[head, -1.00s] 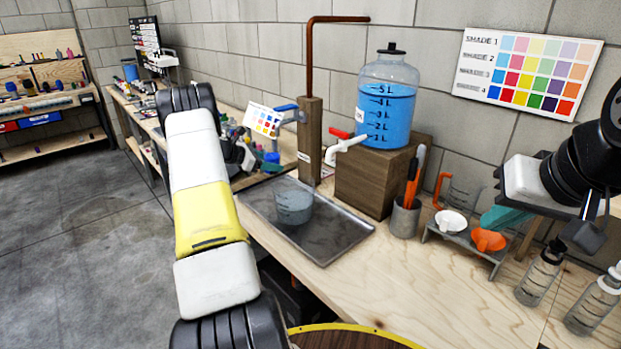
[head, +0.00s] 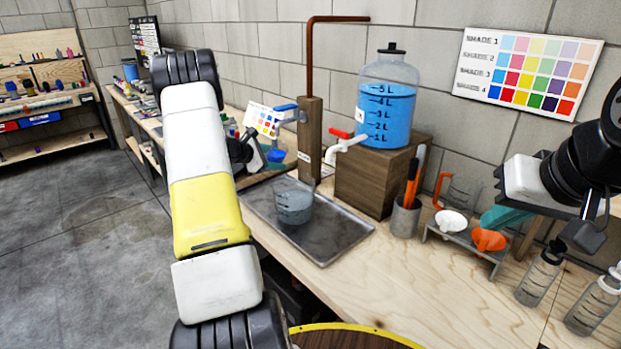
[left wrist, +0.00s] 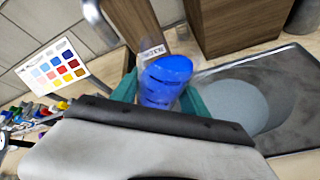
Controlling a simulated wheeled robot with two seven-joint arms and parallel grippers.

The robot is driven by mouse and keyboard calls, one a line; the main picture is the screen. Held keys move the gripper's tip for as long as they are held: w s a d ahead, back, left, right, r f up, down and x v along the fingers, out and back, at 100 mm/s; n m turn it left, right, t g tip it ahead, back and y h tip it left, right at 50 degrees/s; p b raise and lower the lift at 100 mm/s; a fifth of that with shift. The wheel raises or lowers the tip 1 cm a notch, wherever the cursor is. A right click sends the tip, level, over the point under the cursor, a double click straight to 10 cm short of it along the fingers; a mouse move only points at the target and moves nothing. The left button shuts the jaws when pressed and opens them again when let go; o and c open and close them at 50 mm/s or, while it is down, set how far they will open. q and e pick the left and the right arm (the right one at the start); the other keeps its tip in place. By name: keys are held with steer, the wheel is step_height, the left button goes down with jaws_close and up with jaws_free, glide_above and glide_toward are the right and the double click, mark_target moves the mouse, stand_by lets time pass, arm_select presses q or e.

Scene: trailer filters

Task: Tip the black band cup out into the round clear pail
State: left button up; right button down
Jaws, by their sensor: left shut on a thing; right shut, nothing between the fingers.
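My left gripper (left wrist: 160,95) has teal fingers shut on a clear cup (left wrist: 158,97) holding blue liquid. I see no black band on it from here. My right gripper (head: 503,216) is shut and empty, above the small rack at right.
A wooden post (head: 309,150) with a copper pipe stands behind the tray. A jug of blue liquid (head: 386,105) with a white tap sits on a wooden block (head: 370,180). A pen cup (head: 404,216), funnel rack (head: 465,243) and bottles (head: 540,275) stand right. The front bench is clear.

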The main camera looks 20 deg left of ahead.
arm_select(q)
steer(key=shift+s+d+r, duration=0.15)
steer(key=shift+d+r, duration=0.05)
stand_by(0.3)
steer(key=shift+d+f+m+t+y+p, duration=0.1)
steer(key=shift+f+m+t+y+p, duration=0.3)
steer(key=shift+m, duration=0.3)
stand_by(0.4)
steer(key=shift+r+m+t+y+p, duration=0.4)
steer(key=shift+r+m+p, duration=0.15)
steer(key=shift+r+m, duration=0.05)
stand_by(0.6)
steer(key=shift+f+m+t+y+p, duration=0.25)
steer(key=shift+m+t+y+p, duration=0.05)
steer(key=shift+m+p, duration=0.3)
stand_by(1.4)
steer(key=shift+r+m+t+y+p, duration=0.3)
steer(key=shift+r+m+t+p, duration=0.15)
steer(key=shift+m+p, duration=0.25)
stand_by(1.5)
steer(key=shift+s+d+f+p, duration=0.1)
steer(key=shift+s+d+p, duration=0.15)
steer(key=shift+p, duration=0.15)
stand_by(0.6)
